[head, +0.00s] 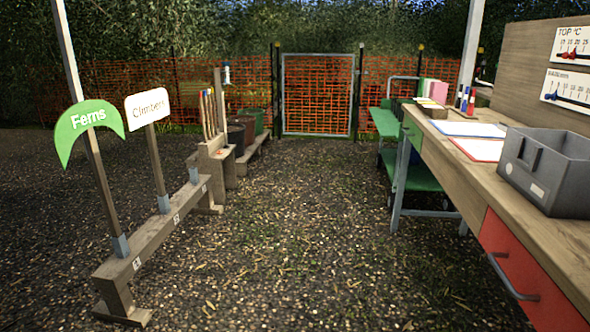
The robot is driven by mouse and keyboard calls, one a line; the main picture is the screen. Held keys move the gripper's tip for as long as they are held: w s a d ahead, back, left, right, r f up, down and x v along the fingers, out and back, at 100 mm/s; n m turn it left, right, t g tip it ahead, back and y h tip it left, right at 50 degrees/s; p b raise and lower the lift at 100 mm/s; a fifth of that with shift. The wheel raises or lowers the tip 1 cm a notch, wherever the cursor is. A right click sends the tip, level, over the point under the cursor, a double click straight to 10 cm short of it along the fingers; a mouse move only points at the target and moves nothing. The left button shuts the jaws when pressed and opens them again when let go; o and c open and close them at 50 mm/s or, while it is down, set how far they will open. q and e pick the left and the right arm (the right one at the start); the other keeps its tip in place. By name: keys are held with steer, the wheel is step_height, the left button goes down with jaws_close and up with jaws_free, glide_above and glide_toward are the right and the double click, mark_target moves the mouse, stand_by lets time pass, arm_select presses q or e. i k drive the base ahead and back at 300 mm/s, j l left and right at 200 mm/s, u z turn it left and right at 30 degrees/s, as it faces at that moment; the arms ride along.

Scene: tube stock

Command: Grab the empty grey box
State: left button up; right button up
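An open-topped grey box (540,183) stands on the wooden workbench (540,224) at the right of the head view. It has a handle hole and a small pale label on its near side. Its inner walls show at the top, but its floor is hidden, so I cannot tell whether it is empty. Neither of my grippers is in view.
Clipboards with paper (466,129) lie on the bench left of the box. A red drawer (520,275) with a handle is below. A wooden rail (165,228) holds Ferns and Climbers signs at left. The gravel path (300,230) is clear up to a gate (317,95).

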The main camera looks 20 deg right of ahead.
mark_target(551, 168)
steer(key=i+z, duration=0.15)
steer(key=z, duration=0.25)
steer(key=i+j+z, duration=0.15)
steer(key=z, duration=0.2)
steer(key=i+j+z, duration=0.1)
steer(key=z, duration=0.3)
steer(key=i+j+z, duration=0.2)
steer(key=z, duration=0.2)
steer(key=i+j+z, duration=0.15)
steer(key=z, duration=0.35)
steer(key=i+j+z, duration=0.1)
steer(key=j+z, duration=0.15)
steer(key=z, duration=0.2)
steer(key=i+j+z, duration=0.1)
steer(key=j+z, duration=0.15)
steer(key=z, duration=0.25)
